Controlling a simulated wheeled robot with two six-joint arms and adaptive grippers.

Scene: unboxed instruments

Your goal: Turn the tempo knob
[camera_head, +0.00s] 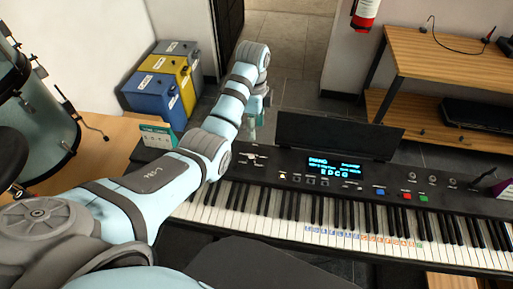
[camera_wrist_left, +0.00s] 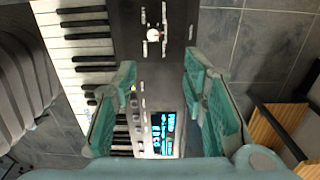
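A black digital piano (camera_head: 330,185) with a lit blue screen (camera_head: 335,169) lies across the head view. Near the left end of its panel is a small white knob-like control (camera_head: 250,158) with printed marks; I cannot read whether it is the tempo knob. It also shows in the left wrist view (camera_wrist_left: 154,35). My left gripper (camera_head: 257,122) is above and behind that end of the panel. In the left wrist view its teal fingers (camera_wrist_left: 161,75) are spread apart with nothing between them; the white control is beyond their tips. My right gripper is out of view.
A black music rest (camera_head: 335,135) stands behind the screen. More knobs (camera_head: 435,179) and coloured buttons are at the panel's right. A drum (camera_head: 40,120) and blue, yellow and grey boxes (camera_head: 160,85) are at left. A wooden shelf (camera_head: 440,65) stands at right.

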